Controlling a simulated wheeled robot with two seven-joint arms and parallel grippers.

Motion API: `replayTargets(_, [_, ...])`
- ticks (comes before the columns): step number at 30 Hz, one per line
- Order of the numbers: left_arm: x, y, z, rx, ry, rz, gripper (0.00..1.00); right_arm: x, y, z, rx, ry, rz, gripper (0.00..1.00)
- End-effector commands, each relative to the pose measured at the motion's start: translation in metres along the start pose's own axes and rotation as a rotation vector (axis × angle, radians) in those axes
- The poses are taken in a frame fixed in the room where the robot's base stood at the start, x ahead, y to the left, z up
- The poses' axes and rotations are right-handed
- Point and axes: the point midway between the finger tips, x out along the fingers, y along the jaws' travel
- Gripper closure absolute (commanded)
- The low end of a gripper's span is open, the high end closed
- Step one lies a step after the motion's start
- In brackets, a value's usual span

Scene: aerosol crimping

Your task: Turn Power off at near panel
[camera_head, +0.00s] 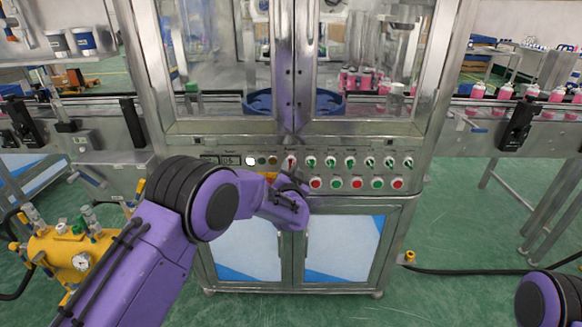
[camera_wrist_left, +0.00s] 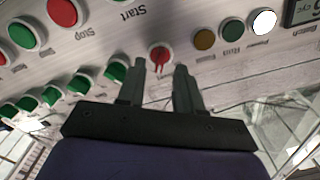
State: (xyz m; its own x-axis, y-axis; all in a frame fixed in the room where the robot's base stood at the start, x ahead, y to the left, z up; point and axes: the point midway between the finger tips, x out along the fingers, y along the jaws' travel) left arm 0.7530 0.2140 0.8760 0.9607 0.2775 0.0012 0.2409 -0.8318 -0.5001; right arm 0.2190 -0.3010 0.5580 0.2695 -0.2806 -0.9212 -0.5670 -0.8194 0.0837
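The near panel (camera_head: 330,170) runs across the front of the machine. Its red-handled rotary switch, the power knob (camera_head: 290,162), sits at the left end of the top row of knobs. In the left wrist view the knob (camera_wrist_left: 160,57) shows upside down on a white base, its handle close to upright in the picture. My left gripper (camera_head: 289,180) is right in front of the panel, just below the knob. In the left wrist view its fingers (camera_wrist_left: 159,72) are apart, with the knob between and slightly beyond the tips; I see no contact. My right gripper is out of view.
Green-handled knobs (camera_head: 350,162) continue to the right, with red and green push buttons (camera_head: 357,183) below. Indicator lamps sit left of the power knob; the white lamp (camera_head: 251,161) is bright. Conveyors flank the machine. A yellow tank (camera_head: 75,255) stands at lower left.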

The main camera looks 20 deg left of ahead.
Motion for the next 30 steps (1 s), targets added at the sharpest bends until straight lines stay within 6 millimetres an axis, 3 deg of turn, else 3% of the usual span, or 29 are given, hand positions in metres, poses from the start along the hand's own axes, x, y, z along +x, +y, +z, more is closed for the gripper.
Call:
replayTargets(6, [0.02,0.001,0.001,-0.001,-0.001,0.001,0.65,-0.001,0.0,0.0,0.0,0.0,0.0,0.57])
replayTargets(14, [0.021,0.001,0.001,0.0,-0.001,0.001,0.65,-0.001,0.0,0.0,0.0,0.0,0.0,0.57])
replayTargets(17, [0.021,0.001,0.001,0.0,-0.001,0.001,0.97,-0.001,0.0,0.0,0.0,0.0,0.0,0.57])
replayTargets(18, [0.021,0.001,0.001,0.0,-0.001,0.002,1.0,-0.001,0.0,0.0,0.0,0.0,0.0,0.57])
replayTargets(30, [0.021,0.001,0.001,-0.044,-0.001,0.002,1.0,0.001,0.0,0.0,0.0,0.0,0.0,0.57])
